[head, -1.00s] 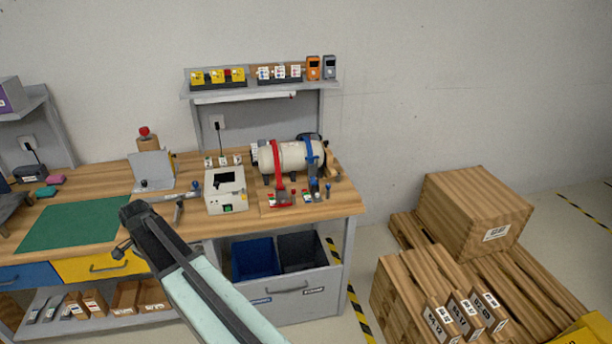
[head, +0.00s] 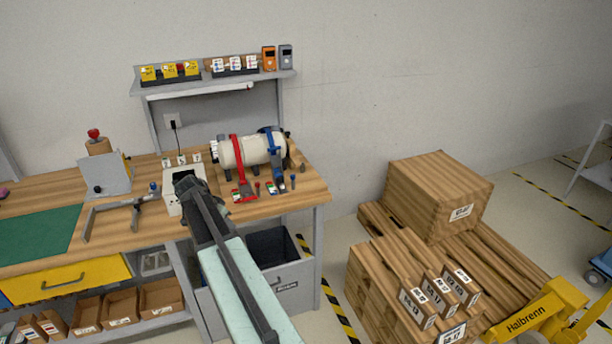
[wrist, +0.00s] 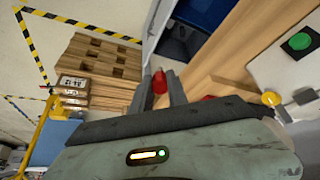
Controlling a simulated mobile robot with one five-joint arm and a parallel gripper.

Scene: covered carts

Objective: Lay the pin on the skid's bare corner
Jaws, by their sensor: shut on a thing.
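My gripper (head: 187,181) is at the end of my raised arm, in front of the pale boxed device on the bench in the head view. In the wrist view its two fingers (wrist: 160,88) are shut on a small red pin (wrist: 160,82). The pin cannot be made out in the head view. The skid (head: 500,262) is a slatted wooden pallet on the floor at the right, well away from my gripper. A big wooden crate (head: 432,195) covers its back part, and a wooden stack with small labelled boxes (head: 437,292) hides its front left. Bare slats show at its right and at its back left corner.
The workbench (head: 300,187) carries a strapped cylinder (head: 252,150) and clamps. A yellow pallet truck (head: 535,310) stands at the skid's front right. A floor gap with a striped line (head: 335,300) separates bench and skid.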

